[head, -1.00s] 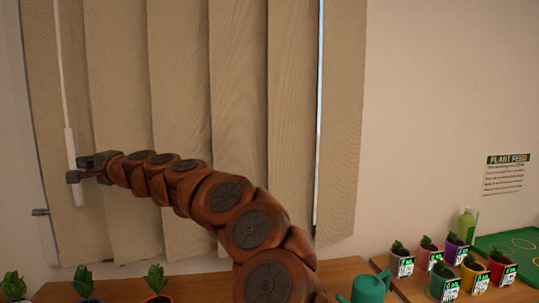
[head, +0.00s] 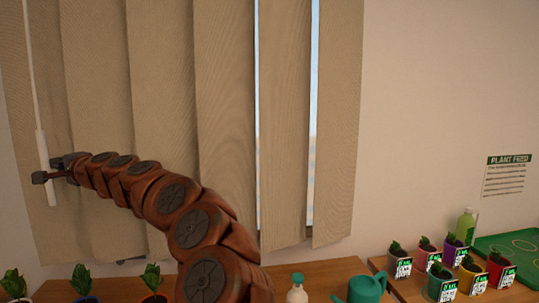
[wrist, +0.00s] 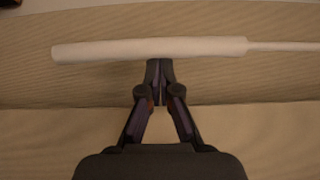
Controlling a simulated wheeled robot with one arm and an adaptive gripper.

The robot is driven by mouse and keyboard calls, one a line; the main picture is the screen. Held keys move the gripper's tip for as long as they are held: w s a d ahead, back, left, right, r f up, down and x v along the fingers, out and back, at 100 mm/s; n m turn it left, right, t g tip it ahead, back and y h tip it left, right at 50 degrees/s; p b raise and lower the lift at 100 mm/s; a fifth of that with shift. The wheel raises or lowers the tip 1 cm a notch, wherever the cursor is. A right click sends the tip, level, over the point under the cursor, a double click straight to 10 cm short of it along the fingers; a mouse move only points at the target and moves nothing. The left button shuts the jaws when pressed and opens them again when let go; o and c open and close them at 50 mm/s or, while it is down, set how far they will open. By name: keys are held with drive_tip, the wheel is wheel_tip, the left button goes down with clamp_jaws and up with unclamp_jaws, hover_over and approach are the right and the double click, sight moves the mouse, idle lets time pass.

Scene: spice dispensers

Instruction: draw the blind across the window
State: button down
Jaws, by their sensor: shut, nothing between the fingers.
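The blind (head: 165,130) is a row of beige vertical slats hanging across the window. Narrow strips of the bright window (head: 314,100) show between slats at the right. A white wand (head: 42,160) with a thick lower grip hangs at the blind's left side. My gripper (head: 47,175) is at the wand's grip, with its fingers shut and empty. In the wrist view the closed fingertips (wrist: 160,64) meet or nearly meet the side of the white grip (wrist: 150,49); contact is unclear.
Small potted plants (head: 82,280) stand at the lower left. A pale bottle (head: 297,294) and a teal watering can (head: 366,289) stand near my arm on the wooden counter. Several labelled pots (head: 440,283) and a green tray (head: 510,246) are at the right.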

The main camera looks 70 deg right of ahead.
drive_tip(key=shift+w+a+f, duration=0.1)
drive_tip(key=shift+a, duration=0.2)
drive_tip(key=s+d+b, duration=0.1)
drive_tip(key=s+d, duration=0.1)
drive_tip(key=s, duration=1.1)
drive_tip(key=shift+d, duration=0.3)
drive_tip(key=shift+s, duration=0.1)
